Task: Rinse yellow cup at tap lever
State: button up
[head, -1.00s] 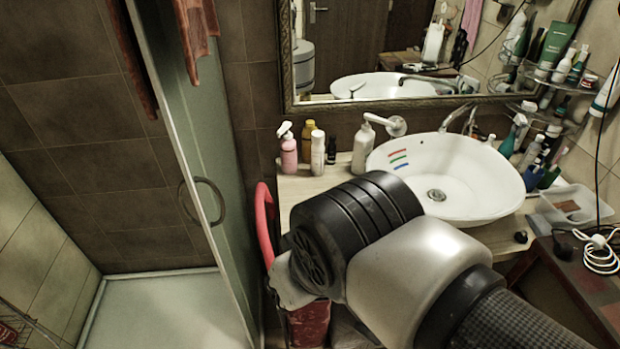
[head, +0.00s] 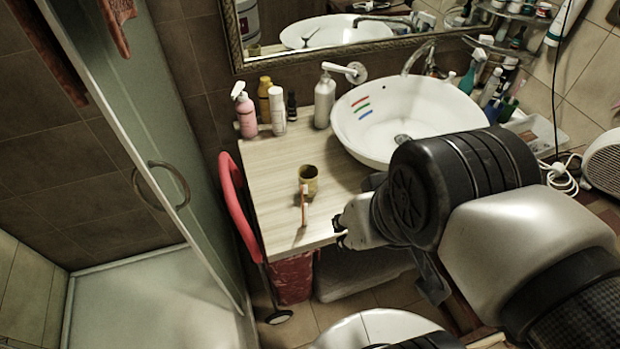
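A chrome lever-like fitting (head: 352,72) is on the wall behind the basin's left side. A thin curved tap spout (head: 416,57) rises behind the basin.
A pink bottle (head: 245,115), other bottles and a grey pump bottle (head: 325,100) line the back. The counter's left part (head: 268,180) is clear. A red-framed cart (head: 232,195) stands left.

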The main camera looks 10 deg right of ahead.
aim_at(431, 67)
jog(key=i+l, duration=0.4)
jog(key=l, duration=0.15)
jog(key=i+l+z, duration=0.1)
jog(key=i+l, duration=0.3)
jog(key=l, duration=0.2)
